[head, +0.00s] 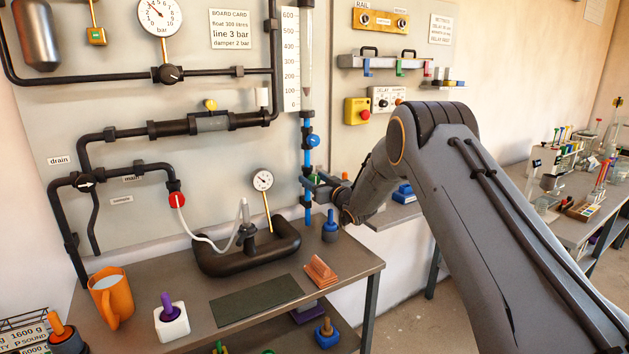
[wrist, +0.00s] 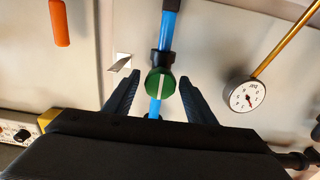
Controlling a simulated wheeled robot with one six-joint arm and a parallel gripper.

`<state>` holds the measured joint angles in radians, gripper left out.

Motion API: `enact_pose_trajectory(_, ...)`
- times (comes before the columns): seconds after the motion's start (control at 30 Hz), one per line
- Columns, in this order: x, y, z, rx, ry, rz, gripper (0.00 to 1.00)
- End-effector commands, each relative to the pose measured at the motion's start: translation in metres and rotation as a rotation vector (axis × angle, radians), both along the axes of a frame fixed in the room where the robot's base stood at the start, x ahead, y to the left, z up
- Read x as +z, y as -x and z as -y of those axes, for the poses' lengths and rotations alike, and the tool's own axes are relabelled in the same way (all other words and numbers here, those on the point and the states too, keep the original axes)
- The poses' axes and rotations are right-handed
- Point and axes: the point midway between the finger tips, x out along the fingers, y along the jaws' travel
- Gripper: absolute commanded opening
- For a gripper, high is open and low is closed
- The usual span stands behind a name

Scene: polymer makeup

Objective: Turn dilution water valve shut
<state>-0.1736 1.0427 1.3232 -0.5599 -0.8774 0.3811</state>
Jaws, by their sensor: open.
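A green round valve knob (wrist: 160,84) with a white stripe sits on a blue pipe (wrist: 170,33) in the wrist view. The stripe runs roughly along the pipe. My gripper (wrist: 160,78) is open, with one dark finger on each side of the knob; I cannot tell whether either finger touches it. In the head view my gripper (head: 309,184) is at the lower part of the blue pipe, and largely hides the green knob. A blue valve knob (head: 313,141) is higher on that pipe. No label naming the dilution water valve is readable.
A small gauge (head: 263,181) on a yellow stem stands left of my gripper; it also shows in the wrist view (wrist: 245,95). Below are a bench (head: 353,267), a black looped pipe (head: 240,262) and a blue-topped plug (head: 330,228). A yellow box with a red button (head: 357,111) hangs at right.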

Motion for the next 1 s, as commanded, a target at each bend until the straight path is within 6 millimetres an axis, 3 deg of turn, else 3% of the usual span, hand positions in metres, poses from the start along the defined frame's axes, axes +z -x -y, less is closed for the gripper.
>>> enact_pose_trajectory(0.03,0.0000,0.0001,0.0001,0.000,0.000,0.000,0.50)
enact_pose_trajectory(0.27,0.0001,0.0002,0.0001,0.000,0.000,0.000,0.12)
enact_pose_trajectory(0.73,-0.0015,-0.0008,0.0012,0.000,-0.200,-0.135,0.11)
enact_pose_trajectory(1.0,-0.0002,-0.0003,0.0013,0.000,-0.220,-0.150,0.11)
